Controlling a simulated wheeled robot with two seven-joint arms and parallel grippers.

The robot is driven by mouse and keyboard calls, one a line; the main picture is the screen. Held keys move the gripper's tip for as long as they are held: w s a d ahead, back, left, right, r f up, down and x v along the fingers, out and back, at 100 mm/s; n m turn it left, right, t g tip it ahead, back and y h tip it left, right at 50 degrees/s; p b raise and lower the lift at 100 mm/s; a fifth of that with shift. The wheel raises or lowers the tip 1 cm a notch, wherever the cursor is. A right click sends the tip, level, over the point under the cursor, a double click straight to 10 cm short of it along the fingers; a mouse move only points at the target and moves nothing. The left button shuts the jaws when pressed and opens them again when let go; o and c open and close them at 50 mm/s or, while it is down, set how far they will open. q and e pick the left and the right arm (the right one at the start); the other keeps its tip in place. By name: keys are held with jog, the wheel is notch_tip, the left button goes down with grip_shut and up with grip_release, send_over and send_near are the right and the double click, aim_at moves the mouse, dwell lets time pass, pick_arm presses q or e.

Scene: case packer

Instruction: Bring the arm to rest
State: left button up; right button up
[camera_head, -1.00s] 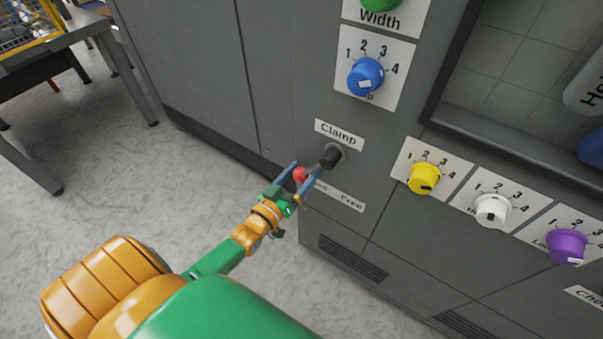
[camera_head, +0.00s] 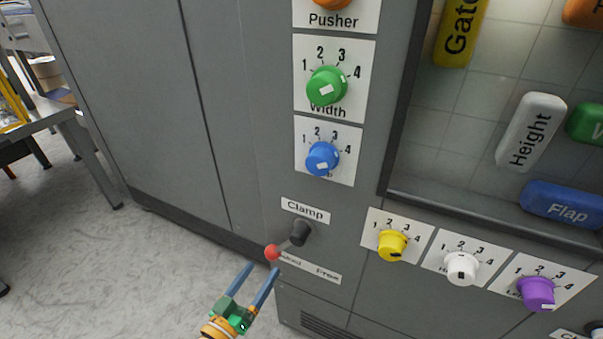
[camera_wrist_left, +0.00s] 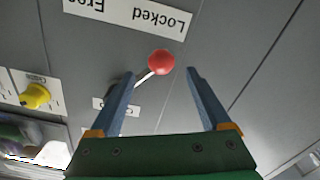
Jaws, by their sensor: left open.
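My left gripper (camera_head: 256,284) is open and empty, just below and in front of the clamp lever on the grey machine. The lever's red ball (camera_head: 272,252) sits at the lower left of its black hub (camera_head: 300,232), towards the left end of the Locked/Free label (camera_head: 308,268). In the left wrist view the red ball (camera_wrist_left: 161,62) shows beyond and between the two blue fingertips (camera_wrist_left: 160,76), apart from them. My right gripper is in neither view.
The grey machine front (camera_head: 225,120) carries green (camera_head: 326,86), blue (camera_head: 322,158), yellow (camera_head: 392,245), white (camera_head: 461,268) and purple (camera_head: 537,292) dials. A window with labelled blocks is at the right. Open floor (camera_head: 130,270) lies at the lower left, with a table (camera_head: 60,115) beyond.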

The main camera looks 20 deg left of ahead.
pick_arm(q)
jog(key=s+d+f+m+g+p, duration=0.35)
jog(key=s+f+g+p, duration=0.65)
jog(key=s+f, duration=0.6)
jog(key=s+d+f+m+g, duration=0.1)
jog(key=s+f+g, duration=0.1)
jog(key=s, duration=0.4)
jog(key=s+d+f+m+g+p, duration=0.1)
jog(key=s+f+g, duration=0.1)
jog(key=s+g, duration=0.3)
jog(key=shift+s+d+m+y, duration=0.25)
jog(key=shift+s+m+y, duration=0.1)
jog(key=shift+s, duration=0.5)
jog(key=shift+w, duration=0.1)
